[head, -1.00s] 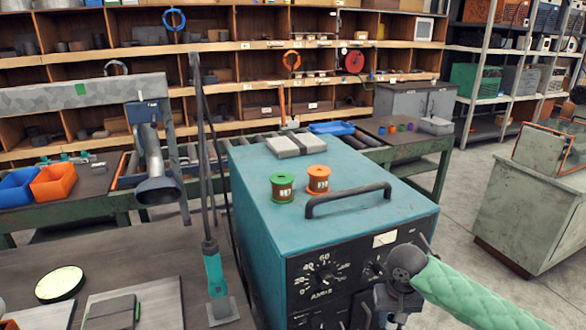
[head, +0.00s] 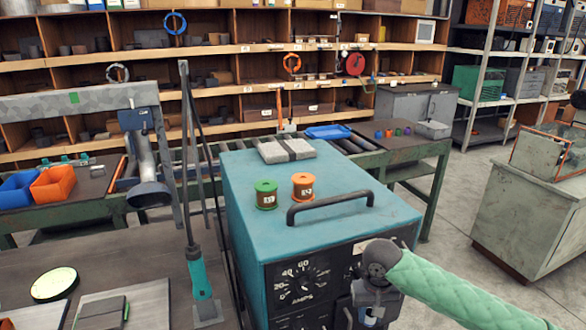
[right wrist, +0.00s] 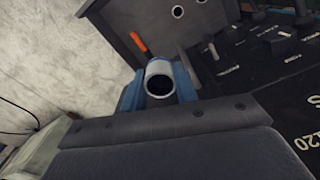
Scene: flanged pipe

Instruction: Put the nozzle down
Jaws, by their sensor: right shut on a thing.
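The nozzle (right wrist: 157,68) is a short pale metal tube in the right wrist view, its dark open end turned toward the camera. My right gripper (right wrist: 160,84) is shut on it, with a blue finger on each side. In the head view my right gripper (head: 369,302) is in front of the black front panel of the teal welding machine (head: 240,240), at the lower middle right. The nozzle is too small and dark to make out surely there. I cannot tell whether it touches anything. My left gripper is not in view.
A green spool (head: 266,195) and an orange spool (head: 303,187) stand on the machine, beside its black handle (head: 330,206). A teal-handled torch (head: 200,278) stands left of it. The dark bench (head: 130,265) holds flat plates and a pale round disc (head: 55,284).

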